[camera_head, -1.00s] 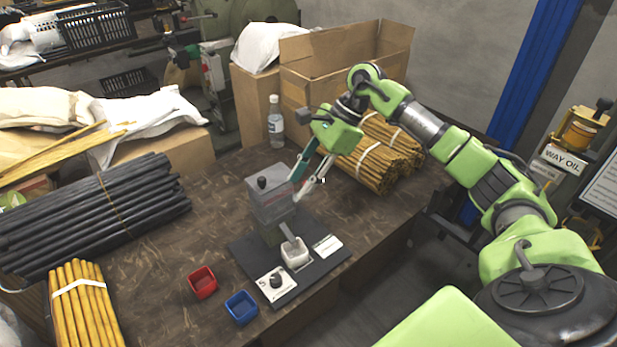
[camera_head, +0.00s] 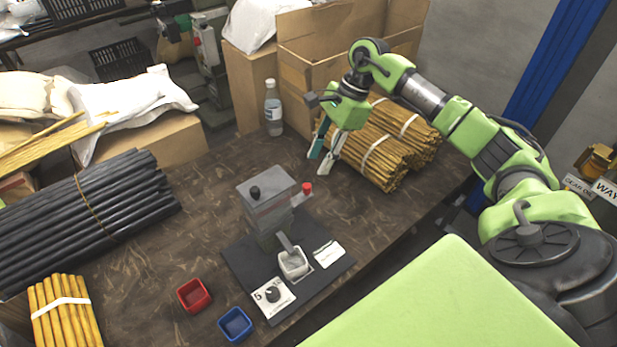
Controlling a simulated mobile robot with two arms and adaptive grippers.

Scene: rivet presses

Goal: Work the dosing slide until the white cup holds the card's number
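The grey dosing machine (camera_head: 266,206) stands on a dark base plate (camera_head: 243,259), with a black knob on top. A red knob (camera_head: 307,187) sticks out at its right side on a short rod. A chute (camera_head: 287,243) slopes down to the white cup (camera_head: 293,264); grey matter shows inside, but I cannot count it. A white card (camera_head: 271,297) reading "5" lies in front, partly covered by a black knob. My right gripper (camera_head: 320,163) is open and empty, behind and right of the red knob, apart from it. My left gripper is not in view.
A red bin (camera_head: 194,295) and a blue bin (camera_head: 235,324) stand front left. A small white plate (camera_head: 328,255) lies right of the cup. Bundled yellow rods (camera_head: 380,160) lie behind my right gripper. A bottle (camera_head: 273,108) stands at the back.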

